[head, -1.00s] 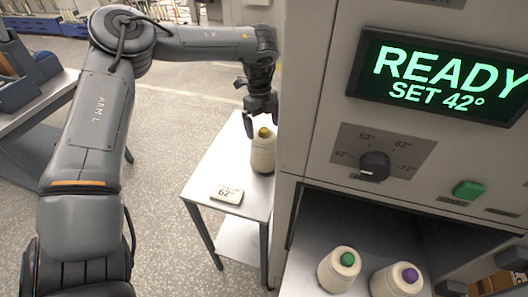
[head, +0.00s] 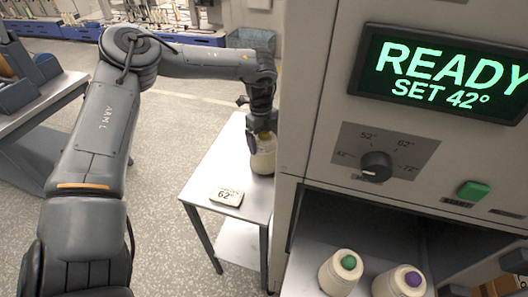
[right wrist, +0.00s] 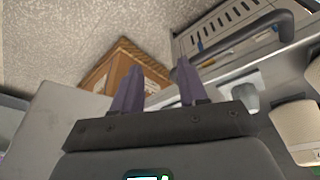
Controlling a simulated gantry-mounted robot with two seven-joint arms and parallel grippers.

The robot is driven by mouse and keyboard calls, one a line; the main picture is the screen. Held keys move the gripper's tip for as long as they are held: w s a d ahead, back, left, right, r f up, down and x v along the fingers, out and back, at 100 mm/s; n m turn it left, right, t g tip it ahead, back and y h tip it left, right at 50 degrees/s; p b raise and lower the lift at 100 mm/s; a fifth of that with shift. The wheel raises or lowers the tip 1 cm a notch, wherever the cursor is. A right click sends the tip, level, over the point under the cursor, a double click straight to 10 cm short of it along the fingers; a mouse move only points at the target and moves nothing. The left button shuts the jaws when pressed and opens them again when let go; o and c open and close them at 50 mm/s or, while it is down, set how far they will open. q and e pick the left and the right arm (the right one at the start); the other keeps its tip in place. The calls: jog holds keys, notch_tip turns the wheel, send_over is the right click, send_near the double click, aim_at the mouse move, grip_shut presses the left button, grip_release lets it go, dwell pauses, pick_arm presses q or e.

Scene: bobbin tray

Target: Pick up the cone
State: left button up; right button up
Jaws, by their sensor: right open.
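A cream cone (head: 263,161) with a yellow top stands upright on the small side table (head: 212,165) in the head view. My left gripper (head: 263,134) is down at its top, with fingers beside the yellow tip. The fingers hide part of the top, and I cannot tell whether they press on it. A cone with a green top (head: 339,273) and one with a purple top (head: 399,282) stand in the open bay of the machine. My right gripper (right wrist: 158,78) is open and empty in the right wrist view.
A "62°" card (head: 227,196) lies on the side table in front of the yellow-topped cone. The machine (head: 320,130), its display reading "READY SET 42°", rises close to the right of my left gripper. A brown box (right wrist: 122,68) lies beyond my right fingers.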

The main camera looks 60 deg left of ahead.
pick_arm(q)
jog(key=c, duration=0.9)
jog(key=shift+r, duration=0.1)
jog(key=shift+s+a+r, duration=0.1)
jog(key=shift+r, duration=0.75)
notch_tip(320, 180, up, 6)
jog(key=shift+f+p, duration=0.2)
jog(key=shift+p, duration=0.6)
jog(key=s+a, duration=0.4)
jog(key=a, duration=0.1)
jog(key=s+a+p, duration=0.1)
jog(key=s+a, duration=0.3)
jog(key=s, duration=0.1)
jog(key=s+a+p, duration=0.1)
jog(key=s+a, duration=0.3)
jog(key=a, duration=0.1)
jog(key=shift+s+a+f, duration=0.15)
jog(key=shift+a+f, duration=0.1)
jog(key=shift+a, duration=0.05)
jog(key=shift+r+p, duration=0.15)
jog(key=shift+p, duration=0.2)
